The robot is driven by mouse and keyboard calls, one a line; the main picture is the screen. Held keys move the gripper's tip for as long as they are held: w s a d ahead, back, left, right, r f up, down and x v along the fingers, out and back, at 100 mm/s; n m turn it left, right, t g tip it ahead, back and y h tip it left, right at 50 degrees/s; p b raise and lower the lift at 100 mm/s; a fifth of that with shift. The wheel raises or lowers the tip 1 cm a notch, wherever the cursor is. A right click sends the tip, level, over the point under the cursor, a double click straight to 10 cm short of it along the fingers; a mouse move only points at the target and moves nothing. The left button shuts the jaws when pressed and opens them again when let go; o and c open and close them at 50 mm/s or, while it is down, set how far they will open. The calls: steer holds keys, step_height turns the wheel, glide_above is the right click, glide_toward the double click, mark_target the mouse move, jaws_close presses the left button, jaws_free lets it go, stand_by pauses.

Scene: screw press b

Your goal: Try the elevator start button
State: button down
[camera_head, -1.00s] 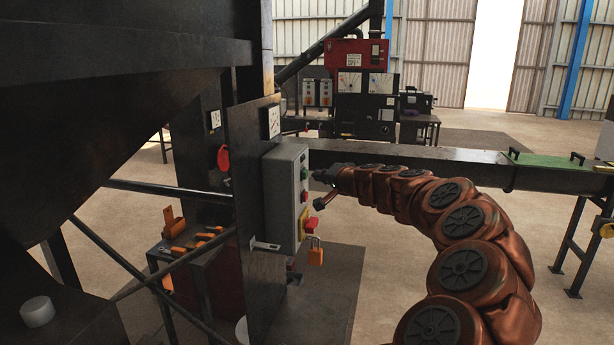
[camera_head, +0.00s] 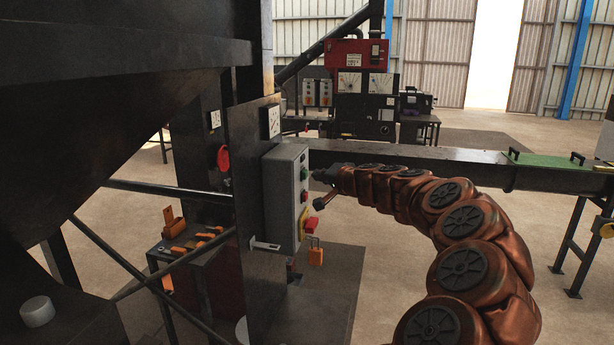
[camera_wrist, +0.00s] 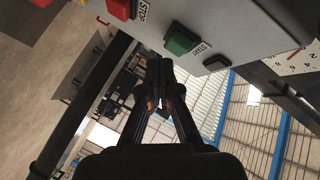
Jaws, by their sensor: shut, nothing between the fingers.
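The start button is a green square push button (camera_wrist: 182,41) marked START, on the grey control box (camera_head: 279,195). It shows large at the top of the wrist view, and as a small green spot (camera_head: 304,173) in the head view. My gripper (camera_wrist: 160,68) is shut and empty, its fingertips close to the green button. In the head view my gripper (camera_head: 320,174) points left at the box face, at the green button's height. I cannot tell whether the tips touch the button.
A red STOP button (camera_wrist: 120,8) sits beside START. On the box, below the buttons, is a red and yellow switch (camera_head: 309,223) with an orange padlock (camera_head: 316,254). A gauge (camera_head: 271,122) is above the box. A dark beam (camera_head: 450,164) runs behind my arm.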

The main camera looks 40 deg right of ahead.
steer(key=shift+w+a, duration=0.1)
steer(key=shift+w+a, duration=0.15)
steer(key=shift+w, duration=0.1)
steer(key=shift+w+a+b, duration=0.25)
steer(key=shift+w+b, duration=0.1)
stand_by(1.1)
stand_by(0.3)
steer(key=shift+s+d, duration=0.5)
steer(key=shift+s, duration=0.25)
steer(key=s+d, duration=0.1)
steer(key=s, duration=0.1)
steer(key=s+d+b, duration=0.1)
steer(key=s+d, duration=0.1)
stand_by(0.4)
steer(key=shift+a, duration=0.1)
stand_by(0.6)
